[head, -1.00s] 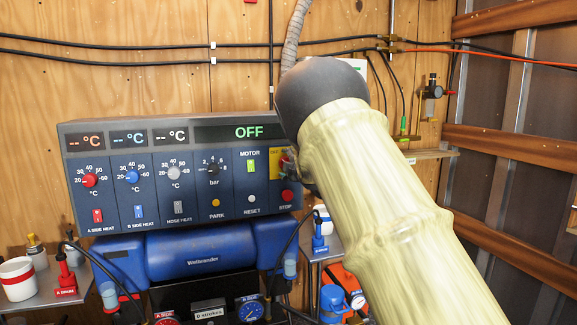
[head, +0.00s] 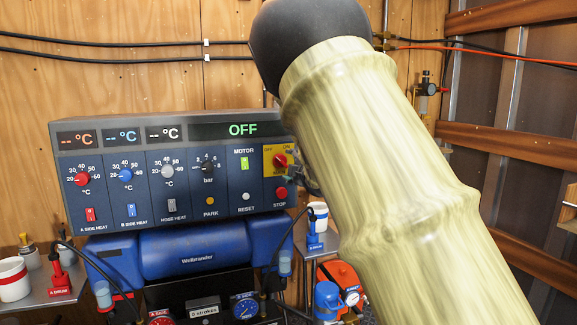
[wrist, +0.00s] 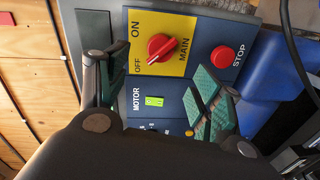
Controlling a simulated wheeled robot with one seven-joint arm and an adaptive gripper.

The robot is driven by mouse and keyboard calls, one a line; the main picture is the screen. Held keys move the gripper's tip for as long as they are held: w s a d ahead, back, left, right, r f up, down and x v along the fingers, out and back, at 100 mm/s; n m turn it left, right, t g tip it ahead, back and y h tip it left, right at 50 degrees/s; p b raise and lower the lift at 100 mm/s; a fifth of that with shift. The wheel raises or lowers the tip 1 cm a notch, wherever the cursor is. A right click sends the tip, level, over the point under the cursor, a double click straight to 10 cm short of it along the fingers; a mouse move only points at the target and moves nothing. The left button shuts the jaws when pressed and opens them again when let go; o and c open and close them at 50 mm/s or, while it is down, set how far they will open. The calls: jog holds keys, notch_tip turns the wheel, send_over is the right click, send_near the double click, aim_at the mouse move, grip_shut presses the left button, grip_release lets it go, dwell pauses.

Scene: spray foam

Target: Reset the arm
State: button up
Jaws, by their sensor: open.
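My arm (head: 385,170) is raised across the right half of the head view, a pale link with a dark joint at its top. My gripper (wrist: 157,95) is open and empty in the wrist view, its two green-padded fingers apart in front of the control panel. In the head view it is mostly hidden behind my arm. The red main switch (head: 281,161) sits on a yellow plate at the panel's right end; it also shows between and above the fingers in the wrist view (wrist: 161,46). No contact with it is visible. The panel display (head: 240,130) reads OFF.
The red stop button (head: 281,193) is below the main switch. A blue machine body (head: 190,250) lies under the panel. Side tables hold white cups (head: 14,280) and drum fittings (head: 60,272). An orange tank (head: 338,280) stands low right. Cables run along the wooden wall.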

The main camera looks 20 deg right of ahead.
jog(key=shift+s, duration=0.65)
jog(key=s+f+m+g, duration=0.2)
jog(key=s+f, duration=0.1)
jog(key=f, duration=0.8)
jog(key=s+f+m+g, duration=0.1)
jog(key=s+f+m, duration=0.1)
jog(key=f, duration=0.8)
jog(key=s+a+f+m+g+h+p, duration=0.1)
jog(key=s+f+m+g, duration=0.1)
jog(key=s+f, duration=0.8)
jog(key=s+a+f+m+g, duration=0.1)
jog(key=s+f+m+g, duration=0.35)
jog(key=f, duration=0.95)
jog(key=s+a+f, duration=0.1)
jog(key=s+f, duration=0.8)
jog(key=s, duration=0.4)
jog(key=s+a+f+m+g, duration=0.2)
jog(key=s+f, duration=0.1)
jog(key=s, duration=0.8)
jog(key=s+a+f+m+g+p, duration=0.1)
jog(key=s+a+f+m+g, duration=0.1)
jog(key=s, duration=0.9)
jog(key=s+a+f+m+g, duration=0.2)
jog(key=s+f+g, duration=0.1)
jog(key=s, duration=0.8)
jog(key=shift+s+f+p, duration=0.35)
jog(key=shift+f, duration=0.3)
jog(key=shift+a+g, duration=0.1)
jog(key=shift+g, duration=0.15)
